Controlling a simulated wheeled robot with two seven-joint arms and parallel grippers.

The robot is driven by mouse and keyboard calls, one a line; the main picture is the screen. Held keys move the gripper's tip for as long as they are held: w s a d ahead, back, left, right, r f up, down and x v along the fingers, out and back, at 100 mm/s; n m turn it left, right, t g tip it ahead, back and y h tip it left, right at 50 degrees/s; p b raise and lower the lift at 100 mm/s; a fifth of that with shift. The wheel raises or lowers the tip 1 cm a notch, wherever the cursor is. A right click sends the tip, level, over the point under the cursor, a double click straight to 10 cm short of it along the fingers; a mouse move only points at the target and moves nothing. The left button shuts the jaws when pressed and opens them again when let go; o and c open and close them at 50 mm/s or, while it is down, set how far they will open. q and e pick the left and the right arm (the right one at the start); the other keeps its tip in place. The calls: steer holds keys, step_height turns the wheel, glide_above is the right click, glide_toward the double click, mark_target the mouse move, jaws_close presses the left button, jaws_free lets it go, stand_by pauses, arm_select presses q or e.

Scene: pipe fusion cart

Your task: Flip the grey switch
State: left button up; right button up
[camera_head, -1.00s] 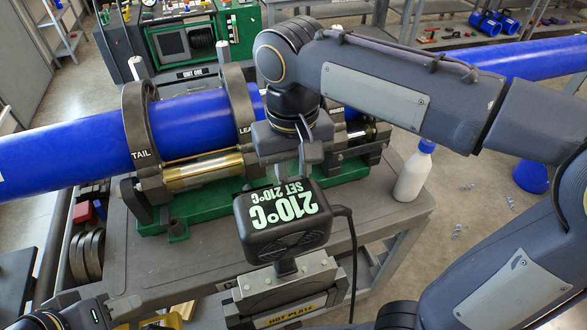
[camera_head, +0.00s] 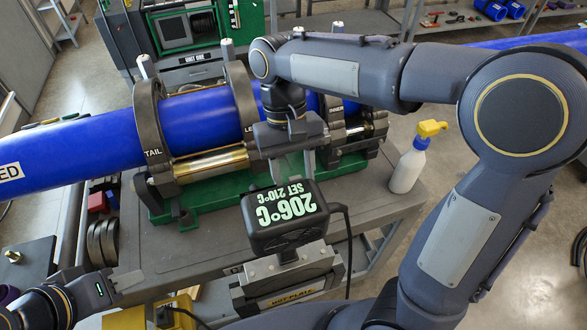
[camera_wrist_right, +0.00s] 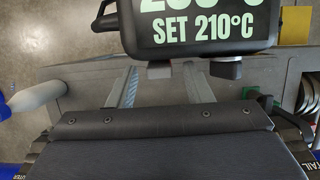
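The black heater box (camera_head: 285,216) sits on the hot plate (camera_head: 288,276). Its display reads 206°C, SET 210°C, and shows large in the right wrist view (camera_wrist_right: 197,24). My right gripper (camera_head: 294,168) points down just behind the box, beside the pipe clamp. Its two fingers are apart and nothing shows between them; they also show in the wrist view (camera_wrist_right: 162,86). My left gripper (camera_head: 118,281) is low at the left, over the cart's near edge, partly cut off; its opening is unclear.
A blue pipe (camera_head: 80,150) lies in dark clamps on a green base (camera_head: 185,212). A spray bottle (camera_head: 408,168) stands at the cart's right. A yellow box (camera_head: 125,318) with a cable is at the front left. The grey cart top (camera_head: 180,255) is mostly bare there.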

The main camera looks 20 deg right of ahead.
steer(key=shift+r, duration=0.1)
arm_select(q)
steer(key=shift+f, duration=0.1)
arm_select(e)
steer(key=v, duration=0.7)
steer(key=shift+r, duration=0.3)
